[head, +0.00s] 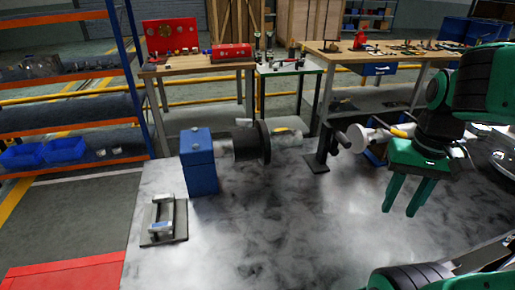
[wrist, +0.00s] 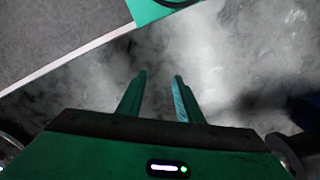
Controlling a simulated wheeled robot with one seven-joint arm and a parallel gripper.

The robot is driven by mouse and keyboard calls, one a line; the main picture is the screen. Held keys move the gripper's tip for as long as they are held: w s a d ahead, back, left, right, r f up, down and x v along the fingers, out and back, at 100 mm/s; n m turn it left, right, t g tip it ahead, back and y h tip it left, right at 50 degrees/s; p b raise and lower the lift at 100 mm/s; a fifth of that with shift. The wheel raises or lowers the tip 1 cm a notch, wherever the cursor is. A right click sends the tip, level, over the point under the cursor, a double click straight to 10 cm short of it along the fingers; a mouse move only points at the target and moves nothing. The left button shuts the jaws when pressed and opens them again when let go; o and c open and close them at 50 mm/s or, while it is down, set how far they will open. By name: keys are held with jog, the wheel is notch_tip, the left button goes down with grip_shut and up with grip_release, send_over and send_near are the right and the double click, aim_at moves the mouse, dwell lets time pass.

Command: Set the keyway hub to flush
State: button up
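A dark cylindrical hub with a wide flange (head: 247,144) sits beside a blue block (head: 199,165) on the grey table. It looks like the keyway hub, but its keyway and how flush it sits cannot be made out. A pale shaft end (head: 289,138) shows to the right of the flange. My gripper (head: 399,212) hangs over the right part of the table, fingers down, well to the right of the hub and apart from it. In the wrist view its two fingers (wrist: 159,76) stand apart with nothing between them. The hub is not visible there.
A black stand (head: 317,165) rises between hub and gripper, with a dark knob and a pale round part (head: 361,138) to its right. A small metal fixture on a plate (head: 164,219) sits at front left. The table's middle (head: 270,220) is clear.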

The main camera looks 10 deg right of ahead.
jog(key=w+a+r+n, duration=0.1)
jog(key=w+a+r, duration=0.15)
jog(key=w, duration=0.55)
notch_tip(320, 180, up, 7)
jog(key=n, duration=0.5)
send_over(268, 145)
jog(key=shift+r, duration=0.15)
jog(key=shift+a, duration=0.15)
notch_tip(268, 145, down, 11)
jog(key=shift+r, duration=0.15)
grip_shut()
